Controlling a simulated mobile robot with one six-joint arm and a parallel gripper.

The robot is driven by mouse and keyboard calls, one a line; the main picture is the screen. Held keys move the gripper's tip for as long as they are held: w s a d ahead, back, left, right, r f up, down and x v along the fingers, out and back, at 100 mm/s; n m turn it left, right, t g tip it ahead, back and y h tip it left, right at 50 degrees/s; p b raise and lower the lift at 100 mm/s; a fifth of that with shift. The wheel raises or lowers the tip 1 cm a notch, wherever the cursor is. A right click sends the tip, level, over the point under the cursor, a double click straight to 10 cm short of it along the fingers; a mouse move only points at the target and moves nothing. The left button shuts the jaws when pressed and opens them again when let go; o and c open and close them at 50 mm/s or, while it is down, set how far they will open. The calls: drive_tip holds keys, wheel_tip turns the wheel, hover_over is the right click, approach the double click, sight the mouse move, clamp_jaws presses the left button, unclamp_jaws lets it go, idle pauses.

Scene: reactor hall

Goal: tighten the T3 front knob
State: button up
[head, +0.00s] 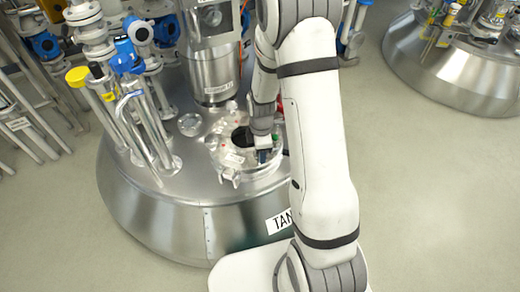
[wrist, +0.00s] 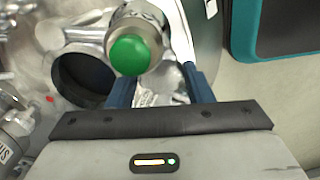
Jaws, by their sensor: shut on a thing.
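My gripper (wrist: 161,88) shows in the wrist view as two blue fingers closed about a crumpled-looking silvery metal piece (wrist: 160,84), which I take as the front knob. The knob's lower part is hidden by the gripper body. In the head view my gripper (head: 264,156) is low at the front right of the round manway lid (head: 231,160) on top of the steel tank (head: 150,205). The knob cannot be made out there. The tank's label (head: 280,221) reads "TAN", and the rest is hidden behind my arm.
A metal cylinder with a green end (wrist: 129,53) stands close to the fingers, beside a dark round opening (wrist: 84,78). A large motor housing (head: 212,72) and pipes with blue fittings (head: 127,57) rise behind the lid. Another tank (head: 455,70) stands at right, with clear floor between.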

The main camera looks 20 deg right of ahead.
drive_tip(key=shift+m, duration=2)
drive_tip(key=o, duration=1)
wheel_tip(320, 180, up, 8)
drive_tip(key=shift+f+p, duration=0.1)
drive_tip(key=shift+p, duration=0.85)
